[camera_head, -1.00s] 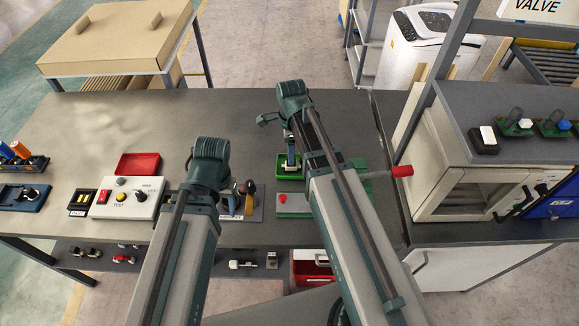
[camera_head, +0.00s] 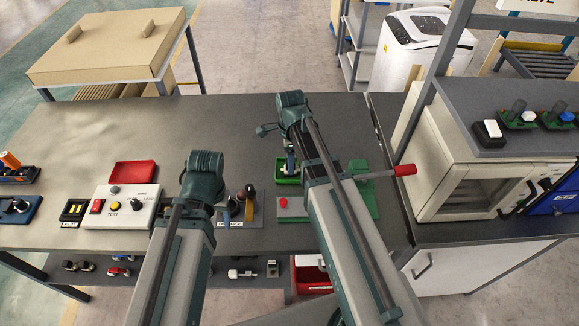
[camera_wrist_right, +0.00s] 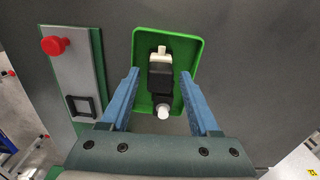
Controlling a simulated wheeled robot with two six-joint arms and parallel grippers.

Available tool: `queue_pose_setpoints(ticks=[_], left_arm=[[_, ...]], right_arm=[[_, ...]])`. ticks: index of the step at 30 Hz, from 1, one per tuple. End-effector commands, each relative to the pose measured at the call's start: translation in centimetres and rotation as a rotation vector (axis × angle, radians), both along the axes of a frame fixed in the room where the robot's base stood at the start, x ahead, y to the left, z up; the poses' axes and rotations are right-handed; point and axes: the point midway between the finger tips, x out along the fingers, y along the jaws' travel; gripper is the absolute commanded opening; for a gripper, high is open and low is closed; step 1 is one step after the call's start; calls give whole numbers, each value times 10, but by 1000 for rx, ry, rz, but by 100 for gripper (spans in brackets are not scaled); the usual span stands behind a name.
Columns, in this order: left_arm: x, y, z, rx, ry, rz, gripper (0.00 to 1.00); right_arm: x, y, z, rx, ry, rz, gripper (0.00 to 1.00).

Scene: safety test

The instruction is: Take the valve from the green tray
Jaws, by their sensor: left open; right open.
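The green tray (camera_head: 287,178) lies on the grey bench, partly hidden by my right arm in the head view. In the right wrist view the green tray (camera_wrist_right: 197,55) holds the valve (camera_wrist_right: 160,78), which has a black body with pale ends. My right gripper (camera_wrist_right: 160,72) is open, with one blue finger on either side of the valve and gaps between. In the head view my right gripper (camera_head: 291,163) points down over the tray. My left gripper (camera_head: 203,178) is over the bench further left; its fingers are hidden by the arm.
A grey panel with a red button (camera_head: 284,202) lies just in front of the tray. A red tray (camera_head: 133,174) and a white test box (camera_head: 124,207) stand at the left. A red-ended handle (camera_head: 405,170) and a white cabinet (camera_head: 462,180) are at the right.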

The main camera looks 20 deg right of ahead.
Motion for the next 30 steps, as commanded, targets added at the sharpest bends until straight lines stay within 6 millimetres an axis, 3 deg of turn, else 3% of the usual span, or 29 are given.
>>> queue_pose_setpoints(ticks=[1,11,20,30], left_arm=[[0,0,0,0,0,0,59],[0,0,0,0,0,0,59],[0,0,4,0,0,0,59],[0,0,30,0,0,0,59]], right_arm=[[0,0,0,0,0,0,57],[0,0,0,0,0,0,0],[0,0,4,0,0,0,0],[0,0,30,0,0,0,0]])
